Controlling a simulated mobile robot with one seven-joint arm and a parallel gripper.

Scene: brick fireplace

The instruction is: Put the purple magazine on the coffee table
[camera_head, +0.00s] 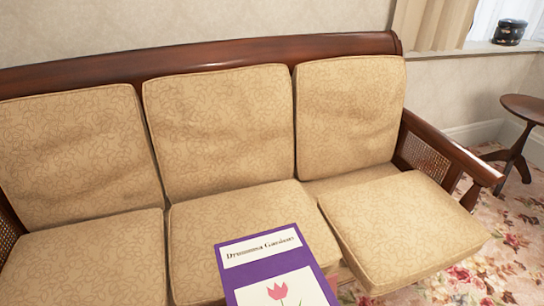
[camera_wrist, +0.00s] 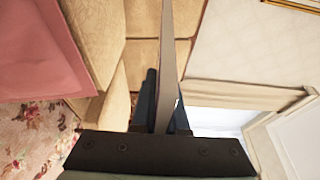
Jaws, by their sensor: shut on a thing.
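The purple magazine (camera_head: 236,277) is at the bottom of the head view, with a white title band and a pink tulip on its cover. It appears upright in front of the sofa, and its lower part is cut off. In the wrist view the magazine (camera_wrist: 180,40) shows nearly edge-on as a thin strip. My gripper (camera_wrist: 166,112) is shut on it, with dark fingers on either side. The gripper is not visible in the head view. The coffee table cannot be clearly identified in either view.
A sofa (camera_head: 225,215) with tan cushions is behind the magazine; its right seat cushion (camera_head: 400,225) sits askew. A round side table (camera_head: 525,108) stands at the far right. Flowered carpet (camera_head: 490,250) is open at lower right. A flat pink surface (camera_wrist: 45,45) shows in the wrist view.

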